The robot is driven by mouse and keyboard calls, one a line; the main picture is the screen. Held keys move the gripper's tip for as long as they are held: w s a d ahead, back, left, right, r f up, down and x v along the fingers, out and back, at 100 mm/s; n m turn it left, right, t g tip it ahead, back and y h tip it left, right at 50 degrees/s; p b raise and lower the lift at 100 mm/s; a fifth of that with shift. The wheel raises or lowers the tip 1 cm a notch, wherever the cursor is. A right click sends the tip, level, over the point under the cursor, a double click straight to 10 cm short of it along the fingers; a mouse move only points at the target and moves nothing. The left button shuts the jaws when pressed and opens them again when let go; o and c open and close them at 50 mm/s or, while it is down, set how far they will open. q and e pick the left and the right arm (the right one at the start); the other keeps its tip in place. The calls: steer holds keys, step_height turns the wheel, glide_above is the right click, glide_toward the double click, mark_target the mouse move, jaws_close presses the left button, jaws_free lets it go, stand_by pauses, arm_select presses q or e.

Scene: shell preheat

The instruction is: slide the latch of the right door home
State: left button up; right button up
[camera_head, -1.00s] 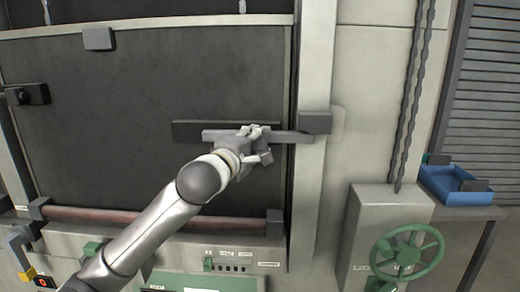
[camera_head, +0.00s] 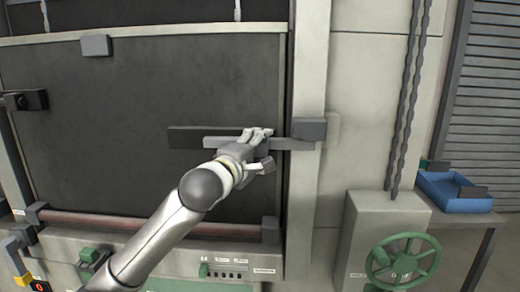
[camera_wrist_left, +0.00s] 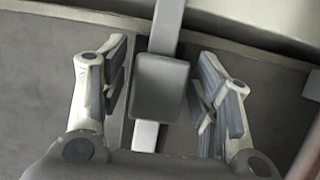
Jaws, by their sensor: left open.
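The right door (camera_head: 150,90) is a large dark panel. Its latch is a grey sliding bar (camera_head: 290,143) lying level over a dark backing plate (camera_head: 185,137). The bar's right end reaches the grey keeper block (camera_head: 309,129) on the pale door post; how deep it sits there is hard to tell. My left gripper (camera_head: 262,146) is at the bar, covering its middle in the head view. In the wrist view, its open fingers (camera_wrist_left: 160,85) stand on either side of the bar's grey block-shaped handle (camera_wrist_left: 161,88), with gaps on both sides. My right gripper is not in view.
A green handwheel (camera_head: 404,256) on a pale housing stands at lower right, with hanging chains (camera_head: 409,100) above. A blue tray (camera_head: 455,192) sits on a side table. A reddish bar (camera_head: 150,224) and a labelled control panel (camera_head: 225,268) lie below the door.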

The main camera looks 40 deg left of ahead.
mark_target(257, 151)
arm_select(q)
steer(key=s, duration=0.2)
steer(key=s+d, duration=0.1)
steer(key=s, duration=0.4)
steer(key=shift+s+d, duration=0.15)
stand_by(0.4)
